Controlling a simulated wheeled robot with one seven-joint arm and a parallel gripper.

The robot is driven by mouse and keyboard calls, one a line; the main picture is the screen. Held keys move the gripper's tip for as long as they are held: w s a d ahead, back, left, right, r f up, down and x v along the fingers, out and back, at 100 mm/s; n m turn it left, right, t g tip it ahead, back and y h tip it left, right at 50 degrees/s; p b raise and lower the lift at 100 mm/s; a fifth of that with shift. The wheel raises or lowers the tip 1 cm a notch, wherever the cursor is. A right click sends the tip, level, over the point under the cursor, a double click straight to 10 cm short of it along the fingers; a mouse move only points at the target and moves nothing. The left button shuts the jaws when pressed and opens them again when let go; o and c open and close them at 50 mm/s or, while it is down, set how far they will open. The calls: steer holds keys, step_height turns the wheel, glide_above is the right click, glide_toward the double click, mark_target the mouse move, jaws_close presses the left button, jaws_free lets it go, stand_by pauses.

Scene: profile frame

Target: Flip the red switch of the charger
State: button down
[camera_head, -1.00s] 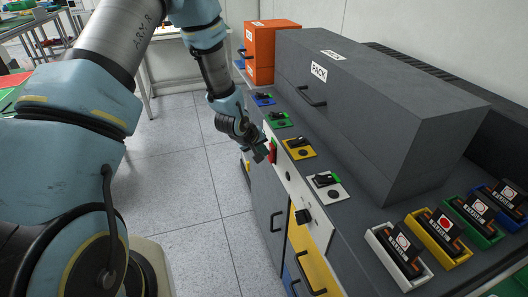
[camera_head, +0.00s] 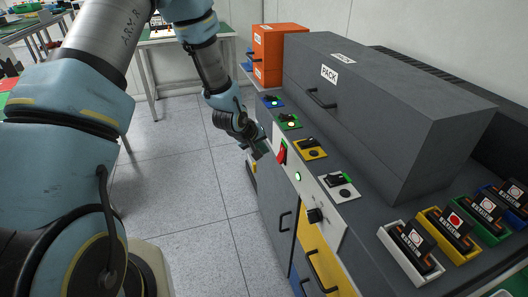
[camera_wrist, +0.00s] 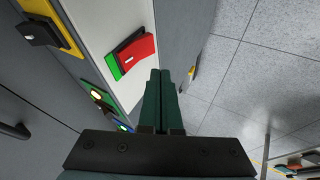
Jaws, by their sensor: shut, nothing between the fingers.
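The red switch (camera_head: 281,153) is a rocker on the white front panel (camera_head: 309,190) of the charger, at the cabinet's upper front edge. In the wrist view the red switch (camera_wrist: 136,52) shows a white mark and a green part at its left end; it sits tilted. My gripper (camera_head: 262,152) is shut and empty, just left of the switch, with a small gap. In the wrist view my gripper's dark green fingers (camera_wrist: 160,74) are together below and right of the switch. A lamp (camera_head: 297,176) on the panel glows green.
Blue (camera_head: 271,101), green (camera_head: 290,122), yellow (camera_head: 310,149) and white (camera_head: 339,187) pads line the cabinet top. Lights glow on the blue and green ones. A black knob (camera_head: 314,215) protrudes from the panel. A grey PACK box (camera_head: 380,100) stands behind. Floor left of the cabinet is clear.

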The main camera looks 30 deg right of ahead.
steer(key=b+v, duration=0.1)
steer(key=v, duration=0.7)
steer(key=shift+r, duration=0.45)
steer(key=shift+s, duration=0.15)
